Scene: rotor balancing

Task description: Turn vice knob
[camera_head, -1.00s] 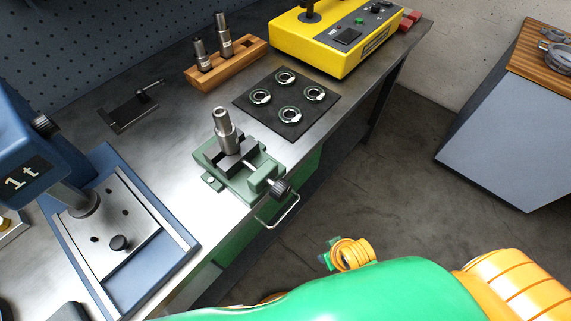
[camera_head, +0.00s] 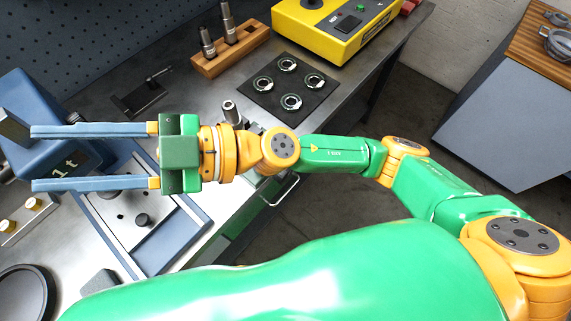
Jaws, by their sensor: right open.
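The green vice stands on the bench, mostly hidden behind my right wrist and forearm. The top of the metal cylinder held upright in it (camera_head: 229,111) shows above the wrist. The vice's knob is hidden behind my arm; only part of the thin wire-like handle (camera_head: 285,192) shows below it. My right gripper (camera_head: 32,158) is open and empty, with its two long blue fingers spread and pointing left. It reaches past the vice, over the blue press. My left gripper is not in view.
The blue press (camera_head: 165,248) stands at the left, under the fingers. A dark mat (camera_head: 283,107) with several rings, a wooden holder (camera_head: 243,56) with two metal cylinders and a yellow machine (camera_head: 355,42) lie behind.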

